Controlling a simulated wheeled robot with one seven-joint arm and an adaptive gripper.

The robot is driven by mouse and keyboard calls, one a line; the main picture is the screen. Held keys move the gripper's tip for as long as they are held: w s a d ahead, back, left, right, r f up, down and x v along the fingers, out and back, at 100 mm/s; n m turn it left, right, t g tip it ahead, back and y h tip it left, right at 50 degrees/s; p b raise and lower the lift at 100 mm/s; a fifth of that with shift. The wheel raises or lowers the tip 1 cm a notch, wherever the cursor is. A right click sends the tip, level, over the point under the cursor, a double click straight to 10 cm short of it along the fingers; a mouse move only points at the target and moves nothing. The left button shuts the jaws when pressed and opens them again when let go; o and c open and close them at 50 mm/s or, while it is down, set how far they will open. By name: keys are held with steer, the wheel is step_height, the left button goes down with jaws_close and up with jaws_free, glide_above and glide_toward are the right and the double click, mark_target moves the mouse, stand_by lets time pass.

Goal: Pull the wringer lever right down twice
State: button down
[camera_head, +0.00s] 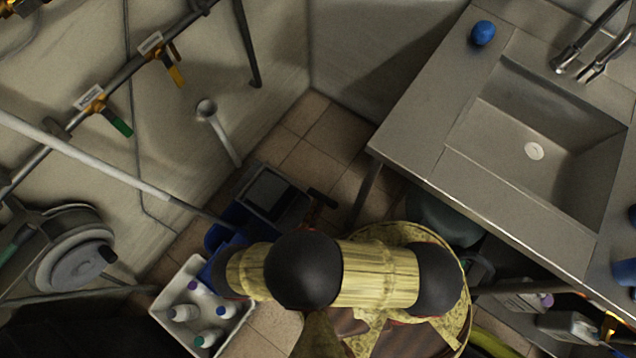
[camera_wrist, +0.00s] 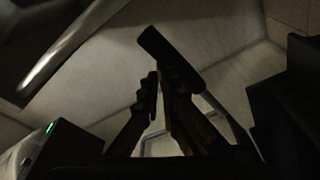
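The mop bucket (camera_head: 220,235) is blue and stands on the tiled floor. Its grey wringer (camera_head: 266,192) sits at its upper right, partly behind my arm. The wringer lever's black grip (camera_head: 322,198) shows beside the wringer. In the wrist view the black grip (camera_wrist: 170,58) slants across the top of my fingers, with a grey shaft running to the lower right. My gripper (camera_wrist: 156,78) has its fingertips close together at the grip. I cannot tell whether they clasp it or only touch it. In the head view its brown fingers (camera_head: 309,216) show just below the grip.
A steel sink counter (camera_head: 420,130) with a blue object (camera_head: 483,32) fills the right. Pipes with valves (camera_head: 95,100) and a reel (camera_head: 75,262) line the left wall. Bare tiles (camera_head: 310,155) lie behind the wringer.

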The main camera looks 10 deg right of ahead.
steer(key=shift+d+f, duration=0.1)
steer(key=shift+d, duration=0.05)
step_height(320, 180, up, 10)
stand_by(0.7)
stand_by(0.9)
steer(key=w+d+r+m+g+p, duration=0.25)
steer(key=r+g, duration=0.55)
steer(key=r, duration=0.5)
steer(key=w+d+r+m+g+p, duration=0.1)
steer(key=w+d+r+m+g, duration=0.25)
steer(key=r+g, duration=0.75)
steer(key=s+d+r+t+y+p, duration=0.1)
steer(key=s+d+r+t+y, duration=0.1)
steer(key=r, duration=0.7)
steer(key=s+d+r+t+y+p, duration=0.1)
steer(key=s+d+r+t+y, duration=0.1)
steer(key=r, duration=0.8)
steer(key=s+d+r+t+y+p, duration=0.1)
steer(key=s+d+r+t+y, duration=0.2)
steer(key=r, duration=0.6)
steer(key=d+y, duration=0.2)
steer(key=shift+d+r+t+y+p, duration=0.2)
steer(key=shift+t+y+p, duration=0.1)
steer(key=shift+t, duration=0.1)
